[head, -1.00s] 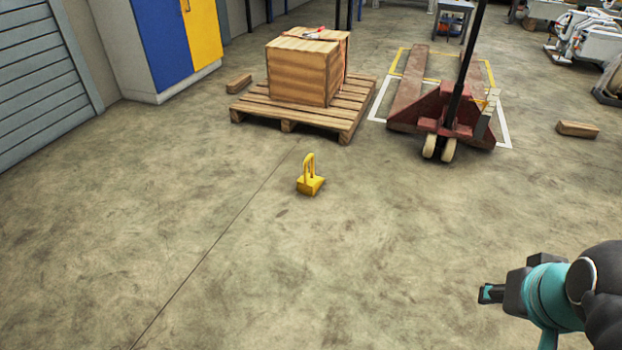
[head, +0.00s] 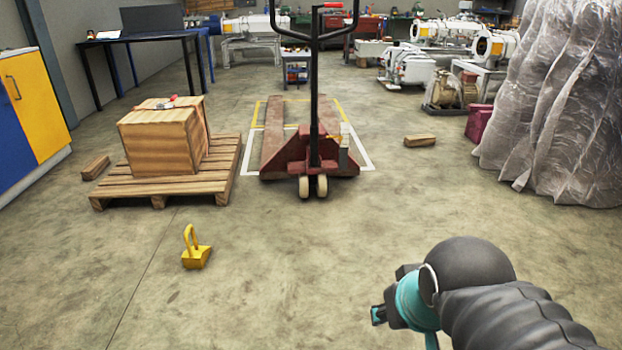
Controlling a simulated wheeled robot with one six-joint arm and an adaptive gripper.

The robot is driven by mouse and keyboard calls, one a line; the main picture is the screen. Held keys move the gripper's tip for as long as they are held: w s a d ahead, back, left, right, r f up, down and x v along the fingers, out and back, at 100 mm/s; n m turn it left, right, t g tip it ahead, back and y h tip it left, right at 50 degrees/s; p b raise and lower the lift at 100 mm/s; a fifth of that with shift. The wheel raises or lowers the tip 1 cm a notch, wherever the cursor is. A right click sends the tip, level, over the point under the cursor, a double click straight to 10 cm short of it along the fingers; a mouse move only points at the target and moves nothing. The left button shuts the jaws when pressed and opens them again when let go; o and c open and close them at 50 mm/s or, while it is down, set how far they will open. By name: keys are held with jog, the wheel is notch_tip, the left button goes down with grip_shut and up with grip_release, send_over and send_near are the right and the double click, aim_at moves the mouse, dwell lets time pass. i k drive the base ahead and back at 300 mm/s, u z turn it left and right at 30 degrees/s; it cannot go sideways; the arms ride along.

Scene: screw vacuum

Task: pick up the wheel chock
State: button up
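The yellow wheel chock (head: 198,257) stands on the bare concrete floor, left of the picture's middle, in front of the pallet. It has a low block and an upright loop handle. My gripper (head: 377,315) is at the lower middle right, to the right of the chock and clearly apart from it. Only a small part of the gripper shows beside my arm, so its fingers cannot be made out.
A wooden crate (head: 160,141) sits on a pallet (head: 120,193) behind the chock. A red pallet jack (head: 318,157) stands right of it. Wood blocks lie at left (head: 95,167) and right (head: 419,140). Plastic-wrapped goods (head: 570,110) stand far right. The floor around the chock is clear.

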aim_at(196, 257)
jog(key=k, duration=1.25)
jog(key=u, duration=0.95)
jog(key=i, duration=0.85)
jog(key=u, duration=1.05)
jog(key=i, duration=1.3)
jog(key=z, duration=0.4)
jog(key=i, duration=0.95)
jog(key=z, duration=1.2)
jog(key=i, duration=0.4)
jog(key=k, duration=1.25)
jog(key=u, duration=0.55)
